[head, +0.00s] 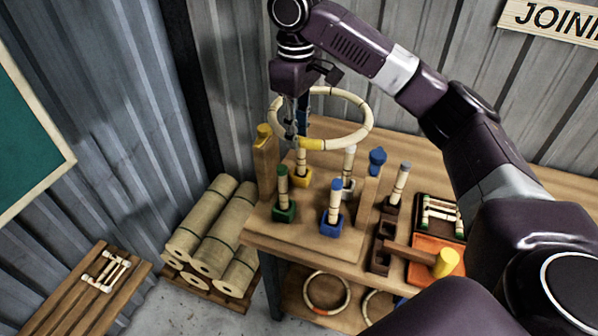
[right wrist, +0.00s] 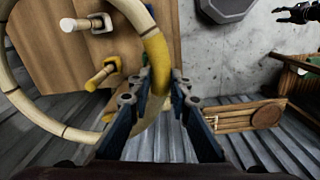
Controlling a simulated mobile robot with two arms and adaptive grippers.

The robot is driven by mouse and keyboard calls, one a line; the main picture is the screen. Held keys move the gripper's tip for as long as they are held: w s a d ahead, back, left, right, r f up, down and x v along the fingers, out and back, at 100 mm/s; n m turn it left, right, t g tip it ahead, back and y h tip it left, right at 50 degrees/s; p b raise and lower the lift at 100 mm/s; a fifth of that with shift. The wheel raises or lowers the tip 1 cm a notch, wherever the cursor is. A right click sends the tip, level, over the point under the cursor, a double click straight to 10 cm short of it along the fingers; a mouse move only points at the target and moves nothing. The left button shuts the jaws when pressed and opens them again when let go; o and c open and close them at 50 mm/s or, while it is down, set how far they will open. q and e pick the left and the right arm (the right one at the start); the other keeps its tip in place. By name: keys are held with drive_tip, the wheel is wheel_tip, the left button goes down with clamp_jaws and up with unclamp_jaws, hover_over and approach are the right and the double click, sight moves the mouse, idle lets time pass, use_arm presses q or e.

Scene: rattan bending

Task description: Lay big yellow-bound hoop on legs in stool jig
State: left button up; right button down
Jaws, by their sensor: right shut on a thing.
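The big hoop (head: 367,122), pale cane with a yellow binding (head: 311,144), is held in the air above the stool jig (head: 305,232). My right gripper (head: 296,135) is shut on the hoop's left side, near the yellow binding. In the right wrist view the hoop (right wrist: 22,102) passes between the fingers (right wrist: 158,100). Below it, upright legs stand in the jig in green (head: 284,208), blue (head: 332,222), yellow (head: 302,177) and white (head: 348,189) sockets. A dark gripper (right wrist: 294,14), seemingly my left, shows small in the right wrist view; its jaws are unclear.
Right of the jig are a blue-topped item (head: 377,160), a dark rack (head: 380,258), a mallet (head: 445,262) and a tray (head: 440,215). Another hoop (head: 327,292) lies on the lower shelf. Rolls (head: 205,225) lie left.

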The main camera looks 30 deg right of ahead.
use_arm(q)
drive_tip(key=w+r+p, duration=0.1)
drive_tip(key=w+d+r+p, duration=0.1)
drive_tip(key=shift+w+d+r+p, duration=0.1)
drive_tip(key=shift+r+p, duration=0.2)
use_arm(e)
wheel_tip(320, 180, down, 13)
drive_tip(key=shift+w+d, duration=0.25)
drive_tip(key=shift+w, duration=0.1)
drive_tip(key=c, duration=1.9)
unclamp_jaws()
drive_tip(key=shift+c, duration=0.2)
drive_tip(key=shift+o, duration=0.9)
wheel_tip(320, 180, up, 11)
drive_tip(key=b, duration=0.3)
use_arm(q)
drive_tip(key=shift+w+f, duration=0.2)
drive_tip(key=shift+f, duration=0.55)
drive_tip(key=shift+w+f, duration=0.2)
drive_tip(key=shift+f, duration=0.55)
use_arm(e)
drive_tip(key=shift+r, duration=0.55)
